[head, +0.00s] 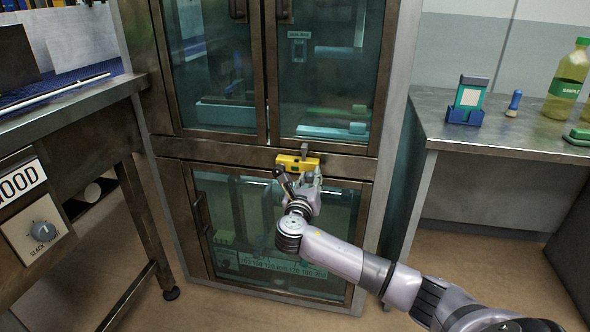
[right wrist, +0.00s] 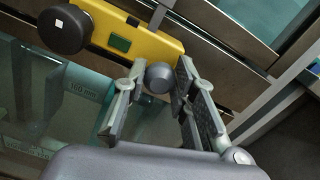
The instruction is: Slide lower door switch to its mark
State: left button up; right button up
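The yellow lower door switch (head: 298,162) is mounted on the frame rail between the cabinet's upper and lower doors. In the right wrist view the yellow housing (right wrist: 152,44) has a small green window, a dark round knob (right wrist: 62,30) at its left end and a smaller grey knob (right wrist: 158,77) below its edge. My right gripper (head: 299,180) is just below the switch. In the right wrist view its fingers (right wrist: 160,85) are spread, one on each side of the grey knob; I cannot tell whether they touch it. The mark is not clearly visible. My left gripper is not in view.
The lower glass door (head: 235,200) is behind my right arm. A metal bench (head: 490,135) on the right bears a bottle, a blue holder and a brush. A workbench (head: 85,98) stands at the left. Open floor lies in front.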

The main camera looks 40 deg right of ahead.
grip_shut()
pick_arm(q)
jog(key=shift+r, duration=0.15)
pick_arm(e)
jog(key=shift+d, duration=0.1)
jog(key=shift+s+d+p, duration=0.1)
jog(key=shift+s+p, duration=0.05)
jog(key=shift+p, duration=0.15)
jog(key=shift+s+d+p, duration=0.5)
jog(key=shift+s+p, duration=0.1)
jog(key=o, duration=0.7)
grip_release()
jog(key=shift+c, duration=0.2)
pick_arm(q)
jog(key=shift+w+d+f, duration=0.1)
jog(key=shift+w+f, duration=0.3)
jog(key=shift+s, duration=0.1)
